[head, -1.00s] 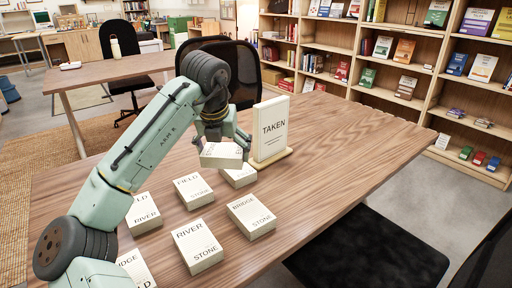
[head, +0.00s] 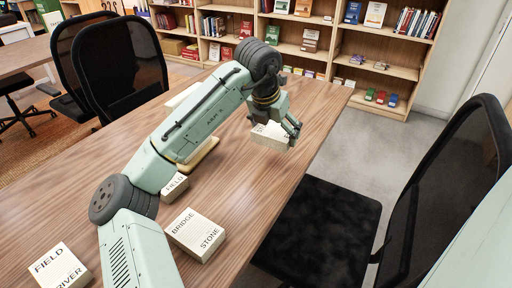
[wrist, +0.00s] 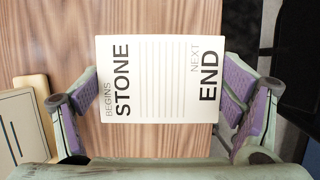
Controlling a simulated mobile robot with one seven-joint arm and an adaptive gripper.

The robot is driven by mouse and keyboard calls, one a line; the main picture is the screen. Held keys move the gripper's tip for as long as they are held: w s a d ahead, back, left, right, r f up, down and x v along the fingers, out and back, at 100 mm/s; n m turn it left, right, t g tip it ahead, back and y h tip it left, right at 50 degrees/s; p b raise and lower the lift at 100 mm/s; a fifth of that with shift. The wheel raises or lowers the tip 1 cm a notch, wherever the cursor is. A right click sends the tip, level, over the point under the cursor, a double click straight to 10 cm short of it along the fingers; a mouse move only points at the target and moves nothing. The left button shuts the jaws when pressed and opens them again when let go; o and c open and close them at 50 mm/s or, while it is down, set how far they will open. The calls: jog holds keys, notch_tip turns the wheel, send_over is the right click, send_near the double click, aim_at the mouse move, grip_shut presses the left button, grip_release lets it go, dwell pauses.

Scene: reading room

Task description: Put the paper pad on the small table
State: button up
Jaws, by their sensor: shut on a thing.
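A thick cream paper pad (head: 270,137) is held between the fingers of my gripper (head: 273,124), above the far right part of the wooden table (head: 110,180). In the wrist view, the pad (wrist: 160,75) shows its printed top, reading STONE and END with ruled lines between. The purple-padded fingers of my gripper (wrist: 157,107) stand at its two short sides. Whether the pad touches the table is hard to tell. No separate small table can be made out.
More pads lie on the table, among them a BRIDGE/STONE pad (head: 197,235) and a FIELD/RIVER pad (head: 60,268). A sign stand with a wooden base (head: 207,152) is partly behind my arm. A black chair (head: 325,225) is at the right, with floor (head: 340,160) beyond.

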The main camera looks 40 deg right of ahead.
aim_at(268, 136)
notch_tip(268, 136, down, 8)
jog(key=shift+r+p, duration=0.25)
jog(key=shift+p, duration=0.1)
jog(key=shift+f, duration=0.15)
jog(key=o, duration=1.2)
jog(key=b+v, duration=0.1)
jog(key=v, duration=1.1)
jog(key=shift+a+b, duration=0.1)
jog(key=shift+b, duration=0.2)
